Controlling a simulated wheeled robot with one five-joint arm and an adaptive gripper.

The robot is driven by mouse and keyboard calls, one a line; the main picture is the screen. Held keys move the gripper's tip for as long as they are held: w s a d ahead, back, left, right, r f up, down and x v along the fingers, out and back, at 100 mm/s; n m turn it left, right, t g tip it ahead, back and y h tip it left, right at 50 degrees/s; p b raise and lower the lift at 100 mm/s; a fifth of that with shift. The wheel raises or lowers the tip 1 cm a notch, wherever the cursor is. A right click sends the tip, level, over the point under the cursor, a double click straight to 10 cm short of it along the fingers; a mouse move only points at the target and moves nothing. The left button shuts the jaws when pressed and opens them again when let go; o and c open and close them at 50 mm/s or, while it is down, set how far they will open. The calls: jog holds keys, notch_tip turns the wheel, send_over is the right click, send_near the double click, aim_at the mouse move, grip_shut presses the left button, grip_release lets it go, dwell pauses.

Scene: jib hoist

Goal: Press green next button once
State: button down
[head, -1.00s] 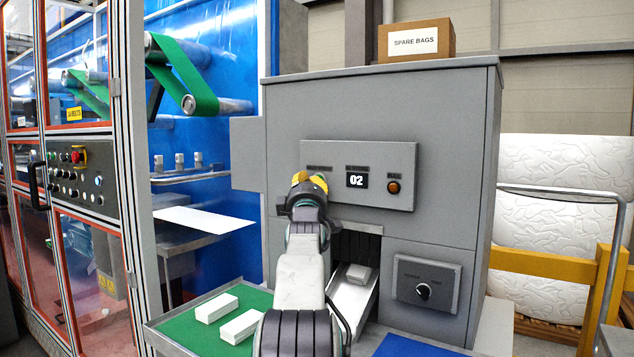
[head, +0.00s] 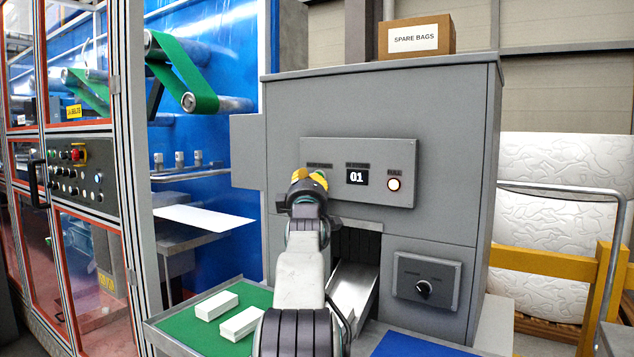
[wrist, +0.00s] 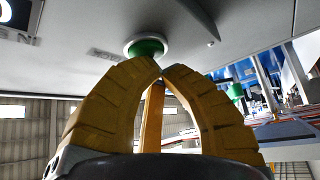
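The green button (wrist: 147,47) sits in a pale round collar on the grey panel in the wrist view. My gripper (wrist: 161,68) has its yellow fingers drawn together at the tips, with nothing between them. The tips are right at the edge of the green button; I cannot tell whether they touch it. The display (head: 357,177) reads 01. The round lamp (head: 394,184) to its right is lit.
The grey machine (head: 440,120) has a rotary knob (head: 424,288) below right and an empty-looking chute (head: 353,288) in its opening. White blocks (head: 216,306) lie on a green tray at left. A box marked SPARE BAGS (head: 417,40) stands on top.

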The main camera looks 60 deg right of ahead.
jog(key=shift+a+b, duration=0.5)
jog(key=shift+a, duration=0.05)
dwell(0.4)
jog(key=w+a+f+t+y+p, duration=0.1)
jog(key=w+a+f+y+p, duration=0.25)
jog(key=a, duration=0.55)
jog(key=w+a+t+y+p, duration=0.1)
jog(key=w+a+y+p, duration=0.25)
jog(key=w+a, duration=0.4)
jog(key=s+a+f+g+y+p, duration=0.1)
jog(key=a+f+y+p, duration=0.15)
jog(key=a, duration=0.65)
jog(key=s+a+f+g+y+p, duration=0.1)
jog(key=a+f+y, duration=0.15)
jog(key=a, duration=0.55)
jog(key=s+a+f+g+y+p, duration=0.1)
jog(key=s+a+f+y+p, duration=0.2)
jog(key=a, duration=0.4)
jog(key=s+a+f+g+y+p, duration=0.1)
jog(key=s+a+f+g, duration=0.1)
jog(key=s+a, duration=0.4)
jog(key=s+a+f+g+y+p, duration=0.1)
jog(key=s+a+f+g+p, duration=0.1)
jog(key=s+a, duration=0.3)
jog(key=s+a+f+g+y+p, duration=0.1)
jog(key=s+a+f, duration=0.4)
jog(key=s, duration=0.5)
jog(key=shift+s+a+m+g+y+p, duration=0.3)
jog(key=shift+m+g+y+p, duration=0.1)
jog(key=shift+g+p, duration=0.4)
